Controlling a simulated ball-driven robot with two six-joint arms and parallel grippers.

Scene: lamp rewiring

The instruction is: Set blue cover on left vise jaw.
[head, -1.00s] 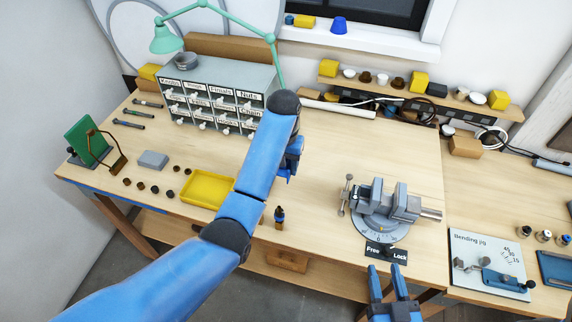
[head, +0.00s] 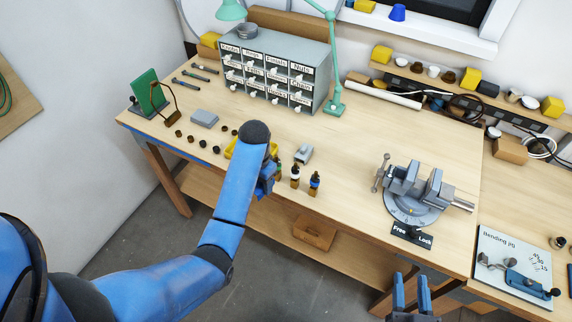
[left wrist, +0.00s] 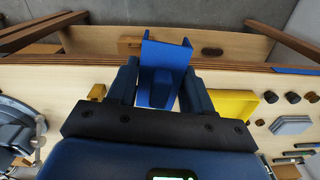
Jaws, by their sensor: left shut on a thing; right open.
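The blue cover (left wrist: 158,72) is a channel-shaped piece between the fingers of my left gripper (left wrist: 160,88) in the left wrist view. In the head view my left gripper (head: 268,180) is near the table's front edge beside the yellow tray, partly hidden by my arm. The grey vise (head: 412,200) stands on a round base to the right, well apart from the cover. Its left jaw (head: 405,173) shows bare grey metal. My right gripper (head: 411,292) is open and empty in front of the table, below the vise.
The yellow tray (left wrist: 232,104) lies beside the left gripper. The drawer cabinet (head: 275,70) is behind. The bending jig (head: 514,262) is right of the vise.

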